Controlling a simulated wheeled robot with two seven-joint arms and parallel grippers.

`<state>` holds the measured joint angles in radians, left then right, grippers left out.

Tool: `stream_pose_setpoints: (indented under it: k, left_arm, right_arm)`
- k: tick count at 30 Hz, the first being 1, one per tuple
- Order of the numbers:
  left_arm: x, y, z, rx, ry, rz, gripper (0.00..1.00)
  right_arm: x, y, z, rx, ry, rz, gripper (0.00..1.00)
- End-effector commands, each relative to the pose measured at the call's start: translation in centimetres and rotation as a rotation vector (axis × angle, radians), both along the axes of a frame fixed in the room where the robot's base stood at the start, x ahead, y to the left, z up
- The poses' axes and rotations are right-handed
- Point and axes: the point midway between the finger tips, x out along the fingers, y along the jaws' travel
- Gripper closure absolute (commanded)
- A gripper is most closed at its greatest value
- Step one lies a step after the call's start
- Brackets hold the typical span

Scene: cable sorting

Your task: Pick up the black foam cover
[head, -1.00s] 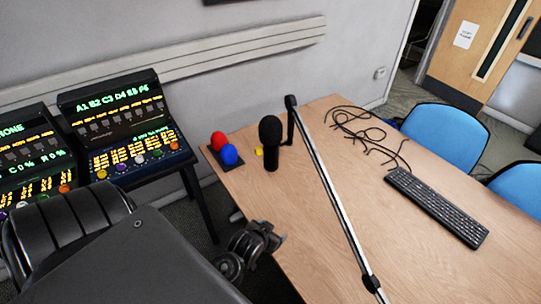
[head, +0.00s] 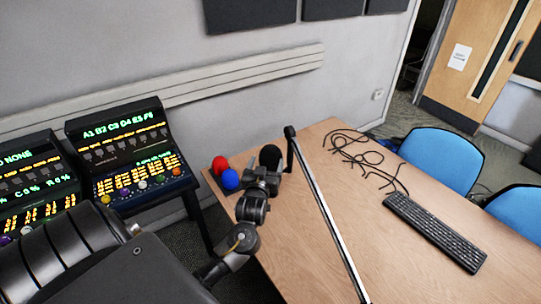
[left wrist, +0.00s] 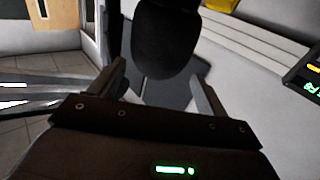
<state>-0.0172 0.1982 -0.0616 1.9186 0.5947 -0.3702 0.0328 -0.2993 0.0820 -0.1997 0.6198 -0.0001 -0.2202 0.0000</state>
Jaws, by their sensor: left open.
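The black foam cover (head: 270,154) stands upright on the far left part of the wooden table, with its lower part hidden behind my left gripper (head: 262,177). In the left wrist view the black foam cover (left wrist: 166,40) is large at top centre. My left gripper (left wrist: 160,76) is open, with one finger on each side of the cover's rounded end in the picture. I cannot tell whether the fingers touch it.
Red (head: 220,163) and blue (head: 230,179) foam balls sit left of the cover. A boom arm (head: 325,210) crosses just right of it. Dark cables (head: 365,155) and a keyboard (head: 434,231) lie farther right. Lit control panels (head: 131,154) stand at left. The table's middle (head: 370,215) is clear.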

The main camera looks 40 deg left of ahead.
Motion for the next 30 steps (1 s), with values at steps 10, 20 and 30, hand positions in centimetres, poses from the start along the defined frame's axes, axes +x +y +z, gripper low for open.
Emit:
stream_pose_setpoints:
  k: [10,20,30]
  left_arm:
    - [1.6,0.8,0.3,0.000,0.002,0.001,0.24]
    - [5.0,2.4,-0.1,0.000,0.001,0.000,0.24]
    - [5.2,2.5,-0.3,-0.002,0.001,-0.001,0.31]
  right_arm:
    - [0.0,0.0,1.3,0.000,-0.001,0.000,0.64]
    - [0.0,0.1,3.3,0.001,0.000,-0.001,0.64]
    - [0.0,0.4,3.3,0.004,0.000,-0.002,0.64]
